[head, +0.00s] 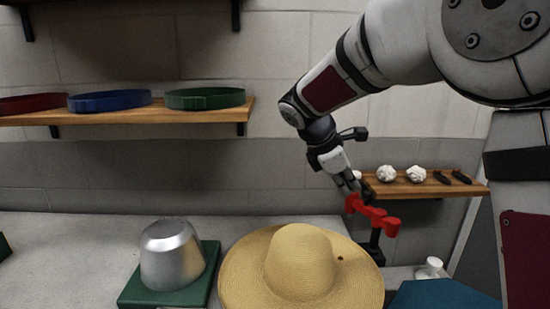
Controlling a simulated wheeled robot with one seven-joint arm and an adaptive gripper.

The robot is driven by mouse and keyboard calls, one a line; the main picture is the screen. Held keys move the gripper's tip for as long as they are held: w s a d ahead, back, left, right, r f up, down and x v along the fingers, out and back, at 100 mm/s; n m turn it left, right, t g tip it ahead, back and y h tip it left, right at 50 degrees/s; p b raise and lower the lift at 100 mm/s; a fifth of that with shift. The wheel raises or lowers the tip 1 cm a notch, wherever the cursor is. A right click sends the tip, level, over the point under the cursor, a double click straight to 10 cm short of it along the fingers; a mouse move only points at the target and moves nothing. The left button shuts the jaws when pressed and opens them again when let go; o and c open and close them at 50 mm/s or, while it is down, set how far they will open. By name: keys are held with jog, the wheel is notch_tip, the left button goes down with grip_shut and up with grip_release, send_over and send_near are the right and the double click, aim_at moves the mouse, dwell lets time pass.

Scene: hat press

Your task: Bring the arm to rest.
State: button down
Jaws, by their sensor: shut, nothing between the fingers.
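My arm reaches in from the upper right, bent down toward the bench. My gripper (354,188) is shut and empty, at the arm's lower end. Its fingertips are close to a red handle-like part (372,213) above a dark post; I cannot tell whether they touch. A straw hat (300,262) with a wide brim lies on the bench below and left of my gripper.
A silver hat block (170,255) stands on a green base (135,292) at left. A wall shelf (215,117) holds red, blue and green bands. A small shelf (400,188) behind my gripper holds white crumpled pieces and dark items. Bench at far left is mostly clear.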

jog(key=s+d+r+m+y+p, duration=0.15)
jog(key=s+m, duration=0.35)
jog(key=s, duration=0.6)
jog(key=s+d+r+m+y+b, duration=0.1)
jog(key=s+d+r+m+y, duration=0.3)
jog(key=s, duration=0.6)
jog(key=s+a+f+m, duration=0.2)
jog(key=s+m, duration=0.2)
jog(key=s, duration=0.3)
jog(key=s+a+f+m+t+p, duration=0.1)
jog(key=s+a+f+m, duration=0.1)
jog(key=s+m, duration=0.3)
jog(key=shift+s+a+f+y, duration=0.2)
jog(key=shift+s+a+y, duration=0.15)
jog(key=shift+s, duration=0.75)
